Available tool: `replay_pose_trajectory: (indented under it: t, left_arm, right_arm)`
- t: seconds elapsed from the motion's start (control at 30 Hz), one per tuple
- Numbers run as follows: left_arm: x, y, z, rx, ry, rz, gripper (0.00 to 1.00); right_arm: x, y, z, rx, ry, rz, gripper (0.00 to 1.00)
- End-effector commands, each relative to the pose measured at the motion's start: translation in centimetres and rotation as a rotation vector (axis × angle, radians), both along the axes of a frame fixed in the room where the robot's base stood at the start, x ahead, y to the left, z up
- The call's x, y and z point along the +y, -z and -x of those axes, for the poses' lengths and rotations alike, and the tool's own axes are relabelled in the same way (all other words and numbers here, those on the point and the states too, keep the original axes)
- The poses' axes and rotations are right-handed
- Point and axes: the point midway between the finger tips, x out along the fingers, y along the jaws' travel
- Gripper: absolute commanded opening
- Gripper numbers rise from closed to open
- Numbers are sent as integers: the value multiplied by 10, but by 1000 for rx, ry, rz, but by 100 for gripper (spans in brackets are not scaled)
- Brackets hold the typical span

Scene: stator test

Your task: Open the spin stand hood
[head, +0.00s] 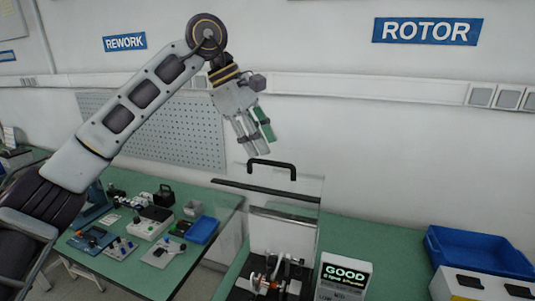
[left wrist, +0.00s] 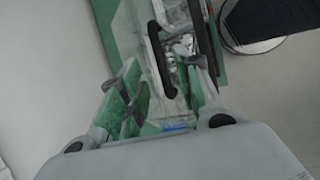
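The spin stand hood (head: 285,228) is a clear box with dark edge strips in the head view. Its black bar handle (head: 272,163) is on top; the handle also shows in the left wrist view (left wrist: 160,62). Inside is a small spin mechanism (head: 277,280), partly cut off by the frame edge. The hood appears to be down over it. My left gripper (head: 257,148) points down just above the handle, with its fingers apart and nothing held. In the left wrist view the handle lies between the fingers of the left gripper (left wrist: 168,85), seemingly beyond their tips. My right gripper is not in view.
A display reading GOOD (head: 344,278) stands right of the hood. A blue bin (head: 478,252) is on the right of the green bench (head: 385,245). A second green bench on the left holds small devices and a blue tray (head: 203,230). A pegboard (head: 160,135) is behind it.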

Motion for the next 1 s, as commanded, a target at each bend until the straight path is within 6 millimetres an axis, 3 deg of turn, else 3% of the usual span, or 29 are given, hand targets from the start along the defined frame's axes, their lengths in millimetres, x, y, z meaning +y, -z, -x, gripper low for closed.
replay_pose_trajectory:
  t: [0.33,0.77,1.0]
  left_arm:
    - [-16,33,-2,1,1,0,34]
    - [-19,40,-3,0,1,0,34]
    - [-19,39,-3,0,1,0,5]
  right_arm:
    - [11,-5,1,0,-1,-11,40]
    - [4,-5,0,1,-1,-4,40]
    - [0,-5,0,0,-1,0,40]
